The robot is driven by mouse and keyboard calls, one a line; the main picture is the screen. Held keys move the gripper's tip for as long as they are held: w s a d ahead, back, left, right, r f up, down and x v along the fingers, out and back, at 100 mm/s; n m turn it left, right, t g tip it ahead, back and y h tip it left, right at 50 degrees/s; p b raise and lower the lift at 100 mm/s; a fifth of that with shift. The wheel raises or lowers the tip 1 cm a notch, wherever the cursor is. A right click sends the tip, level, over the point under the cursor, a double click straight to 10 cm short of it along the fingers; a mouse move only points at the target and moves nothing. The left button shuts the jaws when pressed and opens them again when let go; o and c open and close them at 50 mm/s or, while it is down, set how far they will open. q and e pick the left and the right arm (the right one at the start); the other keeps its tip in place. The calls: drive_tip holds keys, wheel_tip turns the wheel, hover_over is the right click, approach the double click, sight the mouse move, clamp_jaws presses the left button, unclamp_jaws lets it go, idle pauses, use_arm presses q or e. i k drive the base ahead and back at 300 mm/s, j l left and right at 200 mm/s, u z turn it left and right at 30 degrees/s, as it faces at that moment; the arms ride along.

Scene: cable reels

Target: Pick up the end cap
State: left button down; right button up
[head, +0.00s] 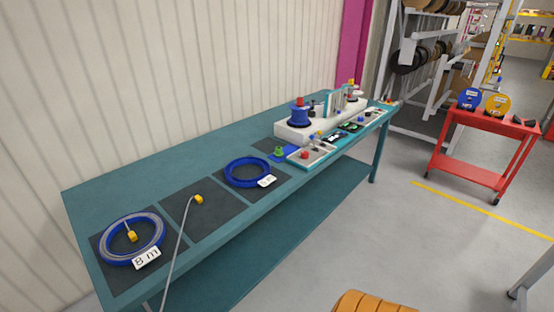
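Several small coloured pieces could be the end cap, and I cannot tell which one is meant. A yellow piece (199,199) sits at the tip of a grey cable (180,240) on a dark mat. Another yellow piece (132,237) lies inside the blue-rimmed grey coil (160,232) at the near left. Neither of my grippers is in view.
A long teal bench (130,185) runs along the white wall. An empty blue ring (229,177) lies mid-bench; a blue reel (299,115) stands on a white block (291,131). A red cart (468,150) carries reels at right. An orange ribbed object (375,302) is at the bottom. The floor between is clear.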

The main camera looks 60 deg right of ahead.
sight(199, 199)
drive_tip(key=z, duration=1.1)
